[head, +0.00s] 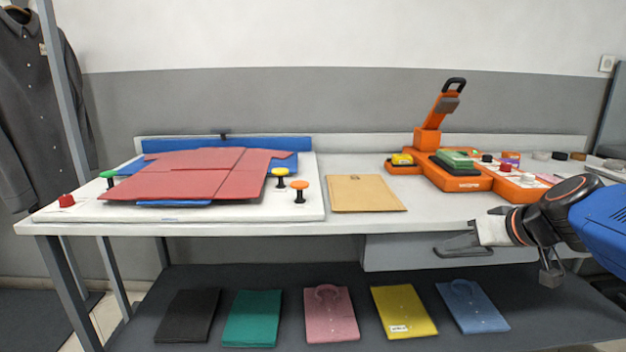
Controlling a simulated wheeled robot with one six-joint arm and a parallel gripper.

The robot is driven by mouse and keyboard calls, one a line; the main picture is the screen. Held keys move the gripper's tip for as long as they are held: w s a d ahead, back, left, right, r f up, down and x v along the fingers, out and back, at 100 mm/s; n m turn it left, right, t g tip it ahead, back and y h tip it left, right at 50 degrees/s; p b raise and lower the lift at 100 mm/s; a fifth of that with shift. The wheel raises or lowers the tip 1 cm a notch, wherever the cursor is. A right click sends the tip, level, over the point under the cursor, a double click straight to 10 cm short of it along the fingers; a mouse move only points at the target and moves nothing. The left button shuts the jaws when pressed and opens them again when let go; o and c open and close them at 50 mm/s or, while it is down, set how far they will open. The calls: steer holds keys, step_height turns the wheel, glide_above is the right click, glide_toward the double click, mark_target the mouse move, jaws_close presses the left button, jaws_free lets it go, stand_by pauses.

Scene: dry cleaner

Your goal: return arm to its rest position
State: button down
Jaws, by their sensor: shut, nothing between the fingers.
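My arm comes in from the right edge in front of the table. My gripper (452,248) points left, in front of the table's front edge and the grey drawer front (400,253). Its dark fingers are shut and empty. It is apart from the items on the tabletop. The wrist and a blue arm link cover part of the table's right end.
The white table (350,220) holds a folding board (100,213) with a red shirt (190,178), a brown envelope (365,193) and an orange press (462,180). Several folded shirts lie on the dark lower shelf (270,285). A dark garment (35,100) hangs left.

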steer(key=s+a+f+g+h, duration=0.1)
steer(key=s+f+g, duration=0.1)
steer(key=s+f, duration=0.4)
steer(key=s+a+f+m+g+h, duration=0.1)
steer(key=s+f, duration=0.5)
steer(key=s, duration=0.6)
steer(key=shift+s+f+m+g+h, duration=0.15)
steer(key=shift+s+m+g+h, duration=0.2)
steer(key=shift+g+h, duration=0.35)
